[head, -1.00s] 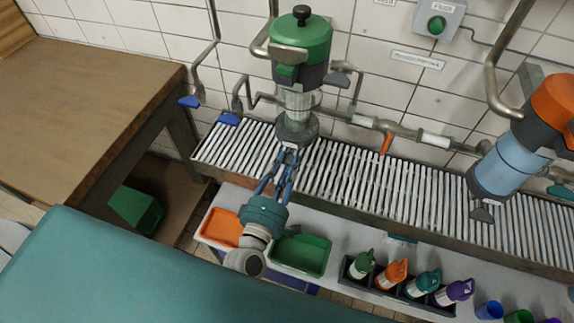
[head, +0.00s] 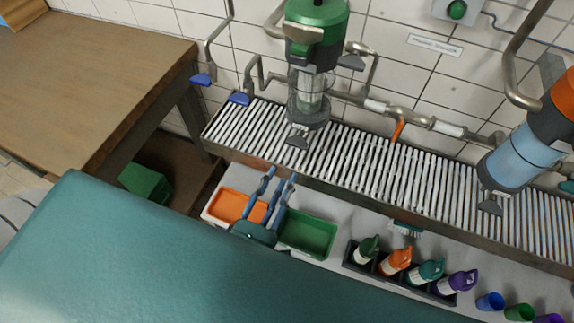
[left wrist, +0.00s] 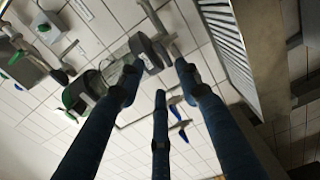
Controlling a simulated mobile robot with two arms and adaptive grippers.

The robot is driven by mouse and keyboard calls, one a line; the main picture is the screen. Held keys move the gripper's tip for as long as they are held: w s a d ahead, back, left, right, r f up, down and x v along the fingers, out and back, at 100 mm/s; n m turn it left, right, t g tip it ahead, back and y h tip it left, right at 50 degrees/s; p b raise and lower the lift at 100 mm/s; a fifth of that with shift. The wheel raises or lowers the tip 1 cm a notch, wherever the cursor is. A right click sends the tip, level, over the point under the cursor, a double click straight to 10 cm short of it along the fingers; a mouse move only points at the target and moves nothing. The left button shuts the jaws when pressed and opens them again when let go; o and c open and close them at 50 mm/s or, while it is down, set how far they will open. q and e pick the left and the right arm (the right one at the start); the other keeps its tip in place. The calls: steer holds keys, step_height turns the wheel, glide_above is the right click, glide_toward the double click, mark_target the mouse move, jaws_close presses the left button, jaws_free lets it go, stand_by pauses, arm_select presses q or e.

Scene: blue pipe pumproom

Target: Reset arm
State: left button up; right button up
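My left gripper (head: 272,192) shows in the head view above the trays, below the slatted rack. Its blue fingers stand apart with nothing between them. In the left wrist view its fingers (left wrist: 155,85) are spread and empty against the tiled wall. The green-topped dispenser (head: 312,65) stands at the slatted rack, apart from the gripper. It also shows in the left wrist view (left wrist: 85,92), tilted. My right gripper is not in view.
The slatted rack (head: 350,160) runs along the tiled wall. An orange tray (head: 226,205) and a green tray (head: 308,235) sit below it. Several bottles stand in a dark holder (head: 362,264). A wooden table (head: 90,75) is at left; an orange-and-blue dispenser (head: 520,155) is at right.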

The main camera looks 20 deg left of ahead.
arm_select(q)
steer(key=shift+s, duration=0.5)
steer(key=s+f+m+g+h, duration=0.1)
steer(key=s+f+m+g, duration=0.2)
steer(key=f, duration=0.7)
steer(key=s+f+m+g, duration=0.2)
steer(key=f+m, duration=0.3)
steer(key=f, duration=0.5)
steer(key=s+f+m+g+h, duration=0.1)
steer(key=s+f+m+g, duration=0.2)
steer(key=f, duration=0.7)
steer(key=s+a+f+m+g+y, duration=0.1)
steer(key=s+a+f+m+g, duration=0.3)
steer(key=s+f, duration=0.5)
steer(key=s+a+f+m+g+y, duration=0.1)
steer(key=s+a+f+m+g, duration=0.3)
steer(key=s+f, duration=0.5)
steer(key=s+g, duration=0.1)
steer(key=s, duration=0.2)
steer(key=shift+s+a+f+m+y, duration=0.3)
steer(key=shift+s+a+f+m, duration=0.05)
steer(key=shift+f+m, duration=0.05)
